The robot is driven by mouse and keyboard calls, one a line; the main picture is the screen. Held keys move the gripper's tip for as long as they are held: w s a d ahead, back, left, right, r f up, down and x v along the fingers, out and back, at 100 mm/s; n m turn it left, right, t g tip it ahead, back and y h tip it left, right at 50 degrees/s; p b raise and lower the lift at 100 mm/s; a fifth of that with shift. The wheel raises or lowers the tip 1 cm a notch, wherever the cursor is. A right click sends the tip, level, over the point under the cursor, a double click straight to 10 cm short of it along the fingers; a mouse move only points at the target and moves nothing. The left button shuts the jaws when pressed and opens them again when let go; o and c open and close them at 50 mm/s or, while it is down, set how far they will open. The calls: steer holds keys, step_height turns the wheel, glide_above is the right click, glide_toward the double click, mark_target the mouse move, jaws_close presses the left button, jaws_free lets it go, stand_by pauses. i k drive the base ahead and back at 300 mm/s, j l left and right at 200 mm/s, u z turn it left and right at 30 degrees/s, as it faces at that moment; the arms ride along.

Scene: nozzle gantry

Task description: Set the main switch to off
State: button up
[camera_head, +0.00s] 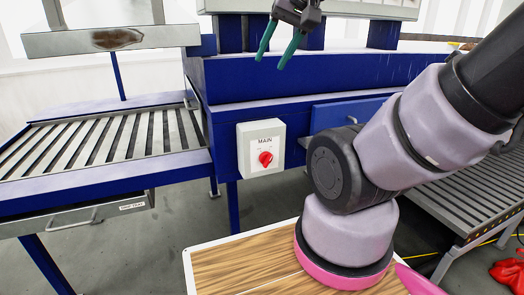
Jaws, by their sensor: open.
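The main switch is a red rotary knob (265,159) on a pale grey box (247,150) labelled MAIN. The box is fixed to the front of the blue gantry frame. The knob's exact setting is too small to read. My gripper (275,60) is at the top centre, above the switch box and apart from it. Its two green-tipped fingers point down and are spread open with nothing between them.
A slatted roller table (100,140) with a drawer (85,213) stands at left. Another slatted table (465,195) stands at right. The blue gantry beam (300,75) runs behind the gripper. A red object (508,275) lies at the lower right. The space before the switch looks clear.

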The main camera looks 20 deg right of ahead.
mark_target(265, 158)
steer(key=z, duration=1.35)
steer(key=k+j+z, duration=0.4)
steer(key=k+j, duration=0.55)
